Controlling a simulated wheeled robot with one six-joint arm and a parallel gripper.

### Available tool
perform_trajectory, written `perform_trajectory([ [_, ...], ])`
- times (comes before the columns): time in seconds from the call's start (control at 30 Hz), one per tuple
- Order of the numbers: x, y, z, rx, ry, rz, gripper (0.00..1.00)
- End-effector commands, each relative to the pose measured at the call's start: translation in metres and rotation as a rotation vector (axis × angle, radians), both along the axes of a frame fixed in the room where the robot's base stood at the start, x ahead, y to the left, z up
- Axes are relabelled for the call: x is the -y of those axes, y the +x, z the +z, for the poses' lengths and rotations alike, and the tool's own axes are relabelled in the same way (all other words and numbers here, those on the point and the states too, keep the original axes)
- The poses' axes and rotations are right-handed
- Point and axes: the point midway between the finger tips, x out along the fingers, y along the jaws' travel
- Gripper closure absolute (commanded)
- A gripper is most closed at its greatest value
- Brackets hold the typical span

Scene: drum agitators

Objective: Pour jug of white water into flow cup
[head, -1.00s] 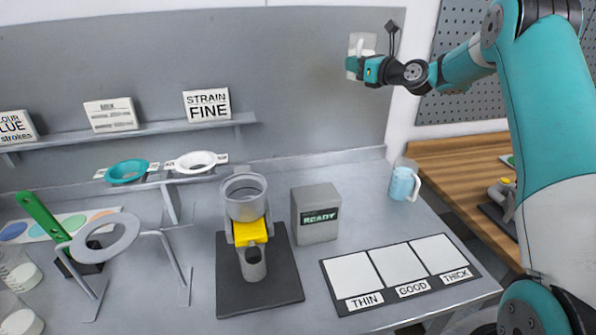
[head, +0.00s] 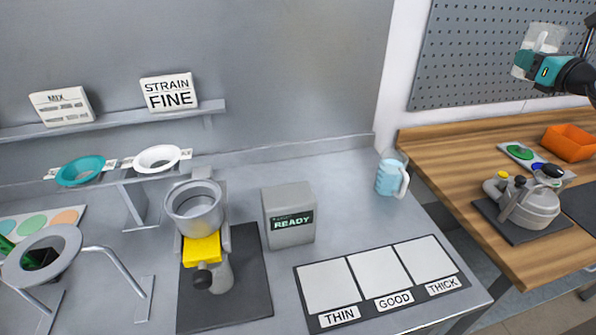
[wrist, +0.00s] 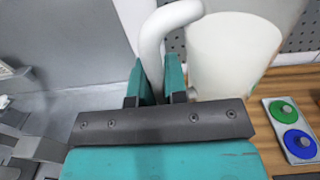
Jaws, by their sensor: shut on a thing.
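My gripper (head: 530,63) is at the upper right of the head view, shut on the handle of a clear jug with white contents (head: 543,40). In the wrist view the jug's white body (wrist: 232,52) is beyond the fingers (wrist: 161,88), and its pale curved handle (wrist: 152,40) stands between them. The jug is high above the wooden bench and looks roughly upright. The grey flow cup (head: 194,207), with a yellow piece (head: 202,249) below it, stands on a dark plate on the metal bench, far left of my gripper.
A jug of light blue liquid (head: 389,178) stands at the metal bench's right. A grey READY box (head: 289,230) is beside the flow cup. A THIN/GOOD/THICK card (head: 380,277) lies in front. The wooden bench (head: 440,150) holds a kettle-like device (head: 530,208) and an orange bin (head: 570,142).

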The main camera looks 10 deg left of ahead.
Motion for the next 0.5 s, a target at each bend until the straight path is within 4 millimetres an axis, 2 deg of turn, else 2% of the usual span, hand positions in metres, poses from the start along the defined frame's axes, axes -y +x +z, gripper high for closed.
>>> perform_trajectory([
  [0.17,-0.023,-0.002,-0.004,0.004,-0.002,0.040,1.00],
  [0.27,-0.047,-0.005,-0.010,0.003,0.000,0.082,1.00],
  [0.5,-0.123,-0.022,-0.024,0.004,-0.001,0.218,1.00],
])
